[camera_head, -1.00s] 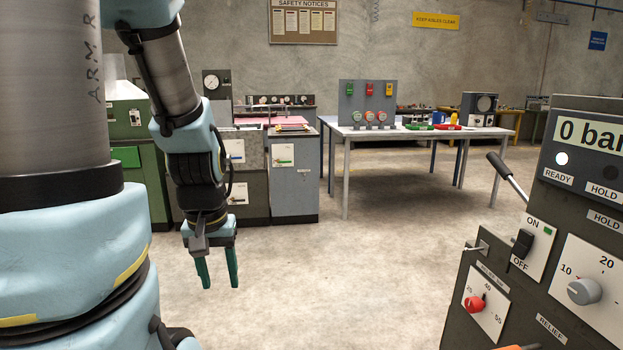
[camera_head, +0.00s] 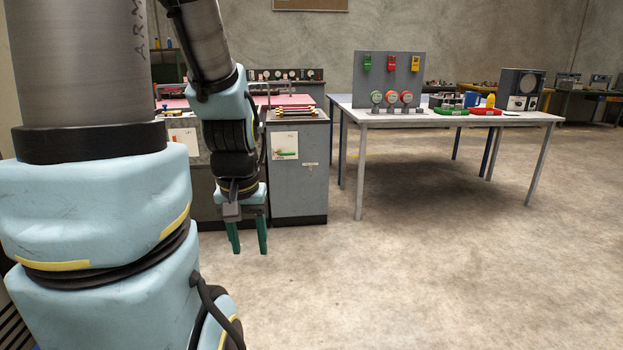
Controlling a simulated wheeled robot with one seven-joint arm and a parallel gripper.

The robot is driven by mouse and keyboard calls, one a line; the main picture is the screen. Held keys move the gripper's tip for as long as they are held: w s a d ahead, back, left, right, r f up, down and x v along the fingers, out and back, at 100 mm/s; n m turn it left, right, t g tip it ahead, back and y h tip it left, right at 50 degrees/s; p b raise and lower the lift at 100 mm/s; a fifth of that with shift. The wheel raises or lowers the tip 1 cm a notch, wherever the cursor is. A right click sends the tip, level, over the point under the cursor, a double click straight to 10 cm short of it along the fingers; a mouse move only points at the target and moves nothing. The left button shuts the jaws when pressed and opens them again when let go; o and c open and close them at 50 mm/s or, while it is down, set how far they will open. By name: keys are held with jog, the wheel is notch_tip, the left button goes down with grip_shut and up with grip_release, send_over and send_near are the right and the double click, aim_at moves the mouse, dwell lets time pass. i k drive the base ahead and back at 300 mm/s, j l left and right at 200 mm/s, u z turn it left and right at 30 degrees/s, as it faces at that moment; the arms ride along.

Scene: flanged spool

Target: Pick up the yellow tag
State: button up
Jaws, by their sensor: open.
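The yellow tag (camera_head: 415,62) is small and hangs at the right of a row of tags on an upright grey board (camera_head: 399,85). A red tag (camera_head: 391,62) is in the middle and a green tag (camera_head: 367,62) is at the left. The board stands on a pale table (camera_head: 455,117) across the floor. My gripper (camera_head: 248,244) points down with its two green fingers apart and nothing between them. It is in the left part of the view, well apart from the tag, in front of a grey cabinet.
Several round discs (camera_head: 391,98) stand below the tags. A green tray (camera_head: 451,111) and a red tray (camera_head: 486,112) lie on the table to the right. A grey cabinet (camera_head: 299,172) is left of the table. The concrete floor (camera_head: 400,285) in front is clear.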

aim_at(415, 66)
jog(key=i+z, duration=0.15)
jog(key=i, duration=0.3)
jog(key=i+z, duration=0.2)
jog(key=i, duration=0.3)
jog(key=i+j+z, duration=0.15)
jog(key=i, duration=0.3)
jog(key=i+j+z, duration=0.15)
jog(key=i, duration=0.3)
jog(key=i+l+z, duration=0.2)
jog(key=i+z, duration=0.7)
jog(key=i+j+z, duration=0.15)
jog(key=i+z, duration=0.3)
jog(key=i+l+u, duration=0.15)
jog(key=i, duration=0.35)
jog(key=i+l+u, duration=0.15)
jog(key=i, duration=0.35)
jog(key=i+l+u, duration=0.2)
jog(key=i, duration=0.25)
jog(key=i+l+u, duration=0.2)
jog(key=u, duration=0.2)
jog(key=i+l+u, duration=0.3)
jog(key=u, duration=0.15)
jog(key=i+l+u, duration=0.25)
jog(key=u, duration=0.15)
jog(key=i+l+u, duration=0.15)
jog(key=l+u, duration=0.7)
jog(key=i+l, duration=0.05)
jog(key=l, duration=0.05)
